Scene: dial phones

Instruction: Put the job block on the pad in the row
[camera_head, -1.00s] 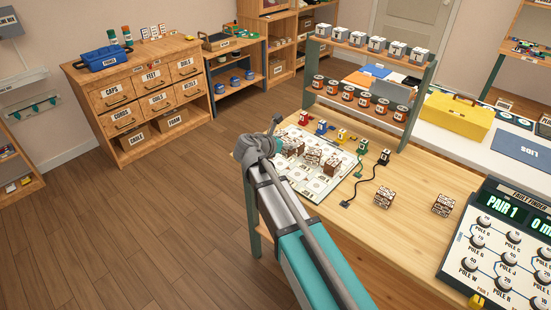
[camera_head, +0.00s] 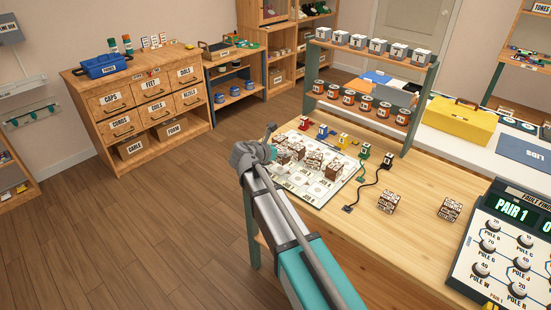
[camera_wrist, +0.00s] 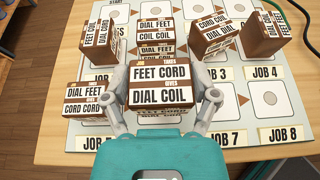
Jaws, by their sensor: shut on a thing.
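My gripper (camera_wrist: 161,98) is shut on a brown-and-white job block (camera_wrist: 159,85) labelled FEET CORD gives DIAL COIL. It holds the block over the near middle of the job board (camera_wrist: 246,111). The held block hides part of the board, including pads below it. Pads marked JOB 3, JOB 4, JOB 7 (camera_wrist: 223,113) and JOB 8 (camera_wrist: 275,107) show on the right, the last two bare. Other blocks sit beyond and beside it: a DIAL FEET block (camera_wrist: 156,36), a CORD COIL block (camera_wrist: 215,36) and one at left (camera_wrist: 86,99). In the head view my arm partly covers the board (camera_head: 318,190).
Two more blocks (camera_head: 388,202) (camera_head: 450,209) stand on the open bench right of the board. A fault finder panel (camera_head: 505,255) is at the right. A rack of tins (camera_head: 365,103) stands behind the board.

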